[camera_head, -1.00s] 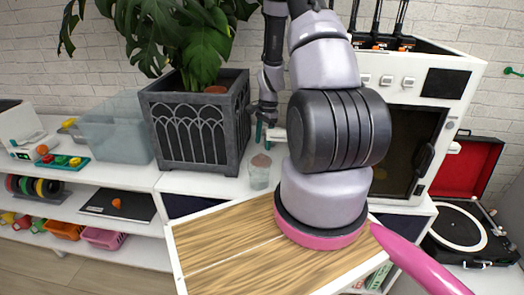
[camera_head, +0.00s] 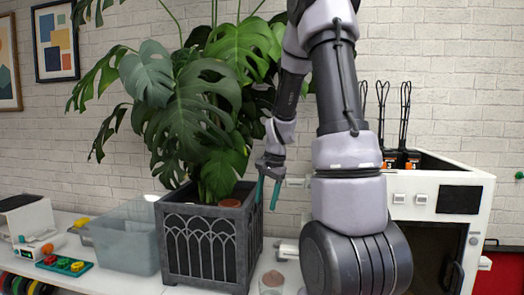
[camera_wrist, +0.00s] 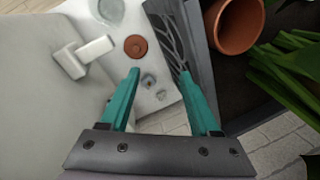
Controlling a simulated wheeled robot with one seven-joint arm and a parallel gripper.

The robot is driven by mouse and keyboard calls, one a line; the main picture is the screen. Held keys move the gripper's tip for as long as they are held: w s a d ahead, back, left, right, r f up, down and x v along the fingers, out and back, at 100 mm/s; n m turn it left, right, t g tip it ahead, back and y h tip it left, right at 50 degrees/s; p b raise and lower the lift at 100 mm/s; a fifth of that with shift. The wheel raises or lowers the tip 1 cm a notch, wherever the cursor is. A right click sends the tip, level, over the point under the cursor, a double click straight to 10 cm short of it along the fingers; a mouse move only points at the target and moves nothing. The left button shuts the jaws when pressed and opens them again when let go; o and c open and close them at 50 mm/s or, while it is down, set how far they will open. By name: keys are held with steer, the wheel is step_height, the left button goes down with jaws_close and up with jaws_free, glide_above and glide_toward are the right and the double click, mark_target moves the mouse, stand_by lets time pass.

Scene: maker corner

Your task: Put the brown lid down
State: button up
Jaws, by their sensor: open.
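The brown lid (camera_wrist: 135,46) is a small round disc with a raised knob. In the wrist view it lies on the white top, beside the dark planter and near a clear glass jar (camera_wrist: 110,10). In the head view the jar (camera_head: 272,284) is cut off at the bottom edge, with a brownish patch showing at it; I cannot tell lid from jar there. My gripper (camera_head: 267,192) hangs about level with the planter's rim, above and apart from the lid. In the wrist view its teal fingers (camera_wrist: 160,74) are spread with nothing between them.
The dark planter (camera_head: 205,245) with a leafy plant stands just left of my gripper. A terracotta pot (camera_wrist: 236,25) sits in it. A white machine (camera_head: 440,215) stands at the right, and a white handle (camera_wrist: 83,55) sticks out near the lid. A clear bin (camera_head: 125,245) is at the left.

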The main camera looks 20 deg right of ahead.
steer(key=s+a+r+n+t, duration=0.2)
steer(key=s+a+r+n, duration=0.2)
steer(key=s+r, duration=0.5)
steer(key=s+a+r+n+t, duration=0.3)
steer(key=s+a+r, duration=0.3)
steer(key=s+r, duration=0.4)
steer(key=shift+r+n+y, duration=0.3)
steer(key=shift+r+n, duration=0.4)
